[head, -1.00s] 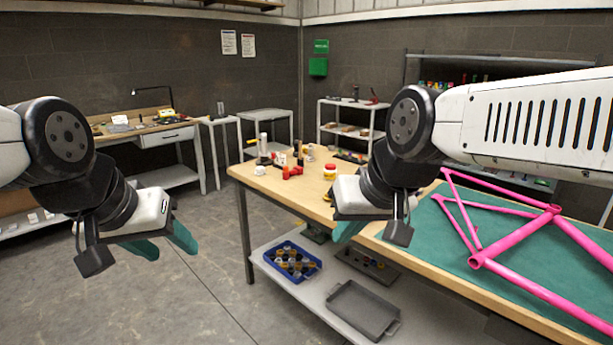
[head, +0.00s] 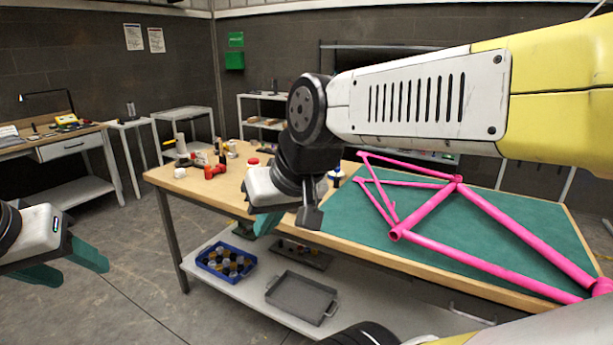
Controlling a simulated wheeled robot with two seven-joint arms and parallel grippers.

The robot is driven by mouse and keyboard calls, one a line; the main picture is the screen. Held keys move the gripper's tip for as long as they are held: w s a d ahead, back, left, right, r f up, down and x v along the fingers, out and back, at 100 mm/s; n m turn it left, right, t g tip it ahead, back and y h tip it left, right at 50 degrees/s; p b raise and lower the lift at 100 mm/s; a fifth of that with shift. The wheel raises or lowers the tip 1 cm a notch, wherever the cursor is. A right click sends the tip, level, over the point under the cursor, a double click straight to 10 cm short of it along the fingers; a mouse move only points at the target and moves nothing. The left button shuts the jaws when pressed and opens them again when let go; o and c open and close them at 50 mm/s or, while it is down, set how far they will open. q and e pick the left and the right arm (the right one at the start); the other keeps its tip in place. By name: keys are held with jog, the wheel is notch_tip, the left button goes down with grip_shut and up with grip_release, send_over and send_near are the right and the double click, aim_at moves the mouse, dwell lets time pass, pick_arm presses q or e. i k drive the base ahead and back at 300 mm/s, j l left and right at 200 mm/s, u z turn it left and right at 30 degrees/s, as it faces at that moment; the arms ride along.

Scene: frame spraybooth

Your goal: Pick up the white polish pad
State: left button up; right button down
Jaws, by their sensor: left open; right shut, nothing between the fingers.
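I cannot pick out the white polish pad with certainty. A small white round item (head: 180,173) sits at the left end of the wooden workbench (head: 215,185), too small to identify. My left gripper (head: 78,268) is open and empty, over the floor left of the bench, with its teal fingers apart. My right gripper (head: 262,224) is shut with nothing in it, in front of the bench's near edge. My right arm and gripper hide part of the bench top.
A pink bicycle frame (head: 430,212) lies on a green mat (head: 365,228) at the right. A red item (head: 215,171) and small containers stand at the bench's left end. Below are a blue bin (head: 226,262) and a grey tray (head: 300,297). Floor at the left is clear.

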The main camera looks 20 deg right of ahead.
aim_at(180, 172)
jog(key=i+j+z, duration=0.3)
jog(key=i+j, duration=0.45)
jog(key=i, duration=0.5)
jog(key=i+j+z, duration=0.3)
jog(key=i+j, duration=0.75)
jog(key=i, duration=0.15)
